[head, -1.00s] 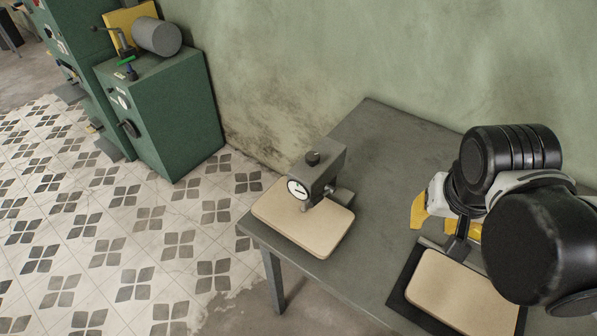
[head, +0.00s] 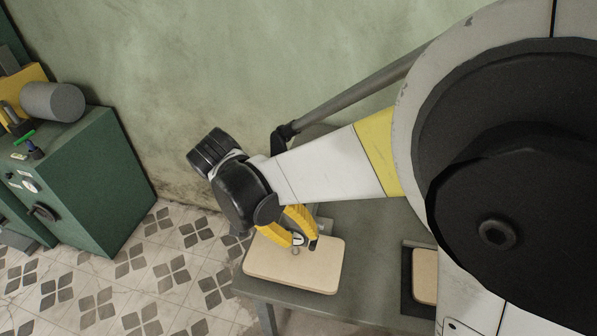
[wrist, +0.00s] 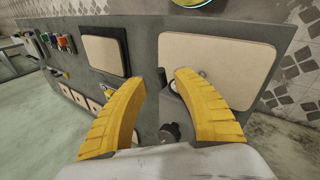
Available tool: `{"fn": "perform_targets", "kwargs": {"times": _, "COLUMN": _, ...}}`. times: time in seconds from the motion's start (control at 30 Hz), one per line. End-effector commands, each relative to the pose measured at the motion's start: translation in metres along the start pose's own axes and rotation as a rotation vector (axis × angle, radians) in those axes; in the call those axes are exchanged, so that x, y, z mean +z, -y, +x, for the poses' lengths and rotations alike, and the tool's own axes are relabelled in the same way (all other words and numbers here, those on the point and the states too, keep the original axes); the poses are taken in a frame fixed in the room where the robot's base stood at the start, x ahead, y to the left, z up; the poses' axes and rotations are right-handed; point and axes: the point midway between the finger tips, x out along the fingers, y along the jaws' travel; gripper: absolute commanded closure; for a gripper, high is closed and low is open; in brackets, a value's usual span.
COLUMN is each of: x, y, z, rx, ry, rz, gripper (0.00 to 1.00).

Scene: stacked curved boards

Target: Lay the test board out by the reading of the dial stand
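The dial stand, a grey press with a round white dial (head: 298,240), stands at the table's left end, mostly hidden behind my gripper. A beige rounded board (head: 290,268) lies under it; this board also shows in the wrist view (wrist: 215,68). My gripper (head: 305,243) has yellow fingers, and it is over the stand. In the wrist view the fingers (wrist: 160,82) are apart, with parts of the stand and its black knob between and below them. I cannot tell whether they touch it. A second beige board (head: 425,272) lies on a black mat (head: 407,290) to the right, partly hidden by my arm.
The grey table (head: 375,230) is bare between the two boards. A green cabinet (head: 80,185) stands on the tiled floor at left. The wrist view shows coloured items (wrist: 60,42) and several small pale pieces (wrist: 85,100) farther along the table.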

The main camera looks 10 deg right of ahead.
Motion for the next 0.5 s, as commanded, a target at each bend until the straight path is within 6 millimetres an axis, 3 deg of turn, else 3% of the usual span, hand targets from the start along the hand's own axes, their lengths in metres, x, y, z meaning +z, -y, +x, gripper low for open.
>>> {"fn": "perform_targets", "kwargs": {"times": 0.03, "x": 0.0, "y": 0.001, "z": 0.013, "rx": 0.0, "ry": 0.001, "rz": 0.002, "gripper": 0.64}}
{"fn": "perform_targets", "kwargs": {"times": 0.2, "x": 0.0, "y": 0.001, "z": 0.042, "rx": 0.0, "ry": 0.001, "rz": 0.001, "gripper": 0.64}}
{"fn": "perform_targets", "kwargs": {"times": 0.5, "x": 0.0, "y": 0.0, "z": 0.06, "rx": -0.001, "ry": -0.001, "rz": 0.0, "gripper": 0.64}}
